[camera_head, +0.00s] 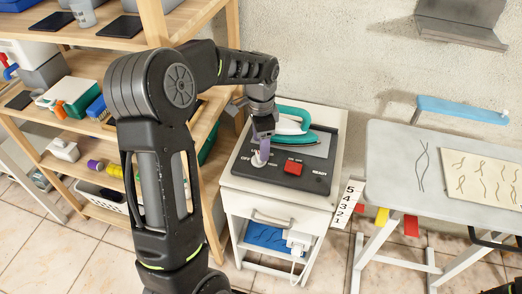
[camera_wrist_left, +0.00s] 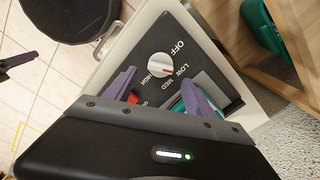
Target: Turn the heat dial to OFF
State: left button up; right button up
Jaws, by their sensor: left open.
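The heat dial (camera_wrist_left: 160,65) is a white round knob on a dark panel (camera_wrist_left: 181,31), with OFF, LOW, MED and HIGH printed around it. A small reddish mark shows on its LOW/MED side; its exact setting is hard to read. In the head view the dial (camera_head: 259,158) is at the panel's left, beside the OFF label. My left gripper (camera_head: 263,136) reaches down over it. In the wrist view its purple fingers (camera_wrist_left: 158,76) are apart, with the dial between and just beyond their tips; contact cannot be told. My right gripper cannot be clearly made out.
A red switch (camera_head: 293,167) sits right of the dial near READY. A green iron (camera_head: 292,121) stands behind the dial on the white cabinet (camera_head: 270,201). A wooden shelf (camera_head: 214,196) is close on the left. A grey table (camera_head: 400,150) stands at right.

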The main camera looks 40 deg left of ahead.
pick_arm(q)
jog(key=shift+f, duration=1.95)
jog(key=c, duration=1.4)
